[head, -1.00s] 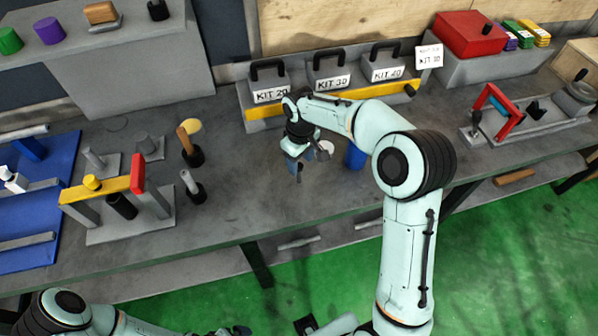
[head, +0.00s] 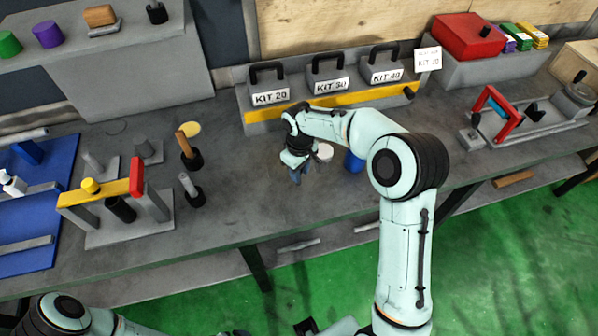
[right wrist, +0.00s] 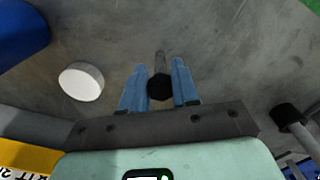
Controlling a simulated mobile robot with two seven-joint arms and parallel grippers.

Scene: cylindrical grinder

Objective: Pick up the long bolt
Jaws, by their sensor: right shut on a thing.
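The long bolt (right wrist: 160,87) shows in the right wrist view, with a black hex head toward the camera and a grey shank pointing away. My right gripper (right wrist: 160,88) has its two blue fingers on either side of the bolt's head and is shut on it. In the head view my right gripper (head: 296,176) points down over the bench, in front of the kit boxes. The bolt cannot be made out there. My left arm shows at the lower left of the head view, but its gripper cannot be made out.
A white round piece (right wrist: 81,82) and a blue cylinder (head: 354,161) stand close to the right gripper. The kit boxes (head: 327,85) are behind it on a rack with a yellow strip. Two dark-based posts (head: 190,190) stand left. Bare bench (head: 235,225) lies between.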

